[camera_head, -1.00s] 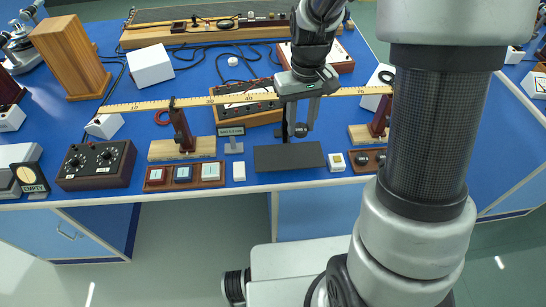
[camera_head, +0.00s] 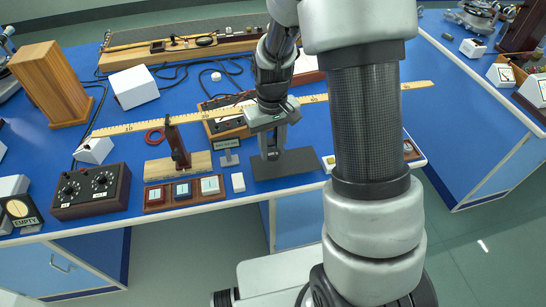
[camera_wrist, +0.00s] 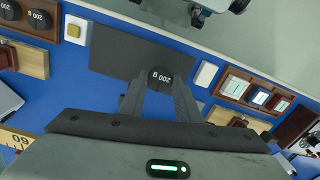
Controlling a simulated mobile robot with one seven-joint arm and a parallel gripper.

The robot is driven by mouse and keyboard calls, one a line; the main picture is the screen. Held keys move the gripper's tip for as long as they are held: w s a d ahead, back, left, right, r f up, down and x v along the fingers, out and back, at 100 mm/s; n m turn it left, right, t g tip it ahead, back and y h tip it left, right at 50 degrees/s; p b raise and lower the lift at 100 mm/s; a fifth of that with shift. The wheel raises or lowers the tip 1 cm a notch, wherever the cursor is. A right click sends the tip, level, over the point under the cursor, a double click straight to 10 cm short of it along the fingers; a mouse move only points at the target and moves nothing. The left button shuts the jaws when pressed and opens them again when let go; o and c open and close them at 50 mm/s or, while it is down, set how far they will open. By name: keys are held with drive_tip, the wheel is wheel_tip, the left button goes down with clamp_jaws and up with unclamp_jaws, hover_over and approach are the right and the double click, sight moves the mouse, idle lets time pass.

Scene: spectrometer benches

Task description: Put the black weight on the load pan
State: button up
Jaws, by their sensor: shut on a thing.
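The black weight (camera_wrist: 161,76), marked 200 g, is between the fingertips of my gripper (camera_wrist: 160,92) in the wrist view. My gripper is shut on it. In the head view my gripper (camera_head: 272,148) hangs over the left-back part of a flat dark grey plate (camera_head: 305,160) at the bench's front edge. This plate also shows behind the weight in the wrist view (camera_wrist: 112,55). I cannot tell whether the weight touches the plate. No pan hanging from the long rule (camera_head: 140,126) is clearly visible; I cannot tell for sure which thing is the load pan.
A wooden rule support (camera_head: 178,145) stands left of my gripper. A small sign (camera_head: 228,144), a white block (camera_head: 238,182) and a three-part wooden tray (camera_head: 155,196) sit nearby. More black weights (camera_wrist: 40,19) sit in a wooden holder. My arm hides the bench's right part.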

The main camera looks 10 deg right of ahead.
sight(272, 152)
drive_tip(key=shift+f, duration=1.9)
drive_tip(key=shift+f+b, duration=0.2)
drive_tip(key=shift+b, duration=0.15)
drive_tip(key=o, duration=1.2)
